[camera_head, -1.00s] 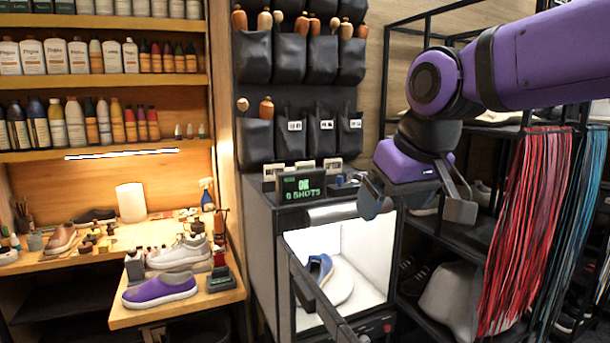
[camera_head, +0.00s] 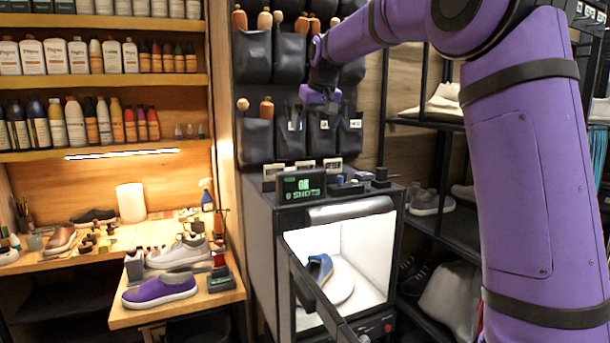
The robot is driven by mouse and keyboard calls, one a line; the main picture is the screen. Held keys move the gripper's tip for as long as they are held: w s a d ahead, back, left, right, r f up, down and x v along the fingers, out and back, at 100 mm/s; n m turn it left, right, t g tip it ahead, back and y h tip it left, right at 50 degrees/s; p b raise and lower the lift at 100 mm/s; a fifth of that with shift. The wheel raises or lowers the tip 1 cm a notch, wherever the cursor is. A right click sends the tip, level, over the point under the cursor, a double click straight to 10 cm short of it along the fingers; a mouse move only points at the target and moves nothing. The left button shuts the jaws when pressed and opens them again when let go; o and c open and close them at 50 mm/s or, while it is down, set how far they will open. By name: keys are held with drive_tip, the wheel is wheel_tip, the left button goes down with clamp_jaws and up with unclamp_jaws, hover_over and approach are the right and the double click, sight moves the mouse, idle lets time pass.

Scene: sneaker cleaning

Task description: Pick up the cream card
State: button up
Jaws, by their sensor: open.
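Several small cream cards with dark marks stand in a row on top of the dark photo box, behind its display: a left one (camera_head: 273,171), a middle one (camera_head: 305,166) and a right one (camera_head: 333,164). I cannot tell which one is the cream card. My gripper (camera_head: 318,110) is open, in front of the hanging pouches and above the cards, apart from them. Its fingers are small and dark against the pouches, and I see nothing held in them.
The photo box (camera_head: 262,240) has an open door and a blue shoe (camera_head: 320,268) inside. A display (camera_head: 301,185) stands in front of the cards, with small dark items to its right. Dark pouches (camera_head: 254,142) hang behind. A shoe rack (camera_head: 455,228) stands at right.

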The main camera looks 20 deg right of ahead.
approach(305, 164)
drive_tip(key=x, duration=0.2)
drive_tip(key=w+x, duration=0.1)
drive_tip(key=x, duration=0.2)
drive_tip(key=shift+a+r, duration=0.1)
drive_tip(key=shift+a, duration=0.05)
drive_tip(key=shift+s+d+x, duration=0.15)
drive_tip(key=shift+s+x, duration=0.05)
drive_tip(key=shift+x, duration=1.05)
drive_tip(key=shift+s+d+x, duration=0.1)
drive_tip(key=shift+s+x, duration=0.05)
drive_tip(key=shift+x, duration=1.15)
drive_tip(key=c, duration=0.9)
